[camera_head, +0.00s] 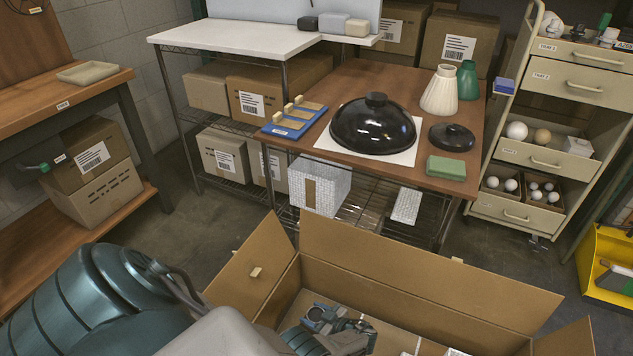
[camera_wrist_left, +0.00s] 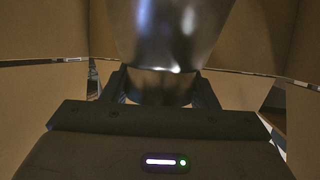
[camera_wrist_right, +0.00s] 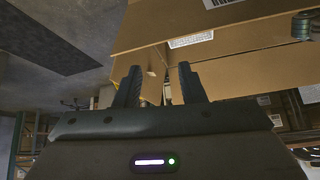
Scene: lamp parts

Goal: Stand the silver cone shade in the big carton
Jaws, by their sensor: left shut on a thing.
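The silver cone shade (camera_wrist_left: 172,35) shows in the left wrist view, shiny and grey, with its narrow end between the fingers of my left gripper (camera_wrist_left: 160,88). The gripper is shut on it, and brown cardboard walls surround it. In the head view my left gripper (camera_head: 338,328) is down inside the big open carton (camera_head: 420,272); the shade cannot be made out there. Whether the shade touches the carton floor is hidden. My right gripper (camera_wrist_right: 157,75) shows in its wrist view with fingers apart and nothing between them, beside cardboard.
Behind the carton, a brown table (camera_head: 335,85) holds a black dome shade (camera_head: 372,128), a cream pleated shade (camera_head: 440,92), a green one (camera_head: 468,80) and a blue tray (camera_head: 293,120). A drawer cart (camera_head: 560,85) stands right. The carton's flaps are spread outward.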

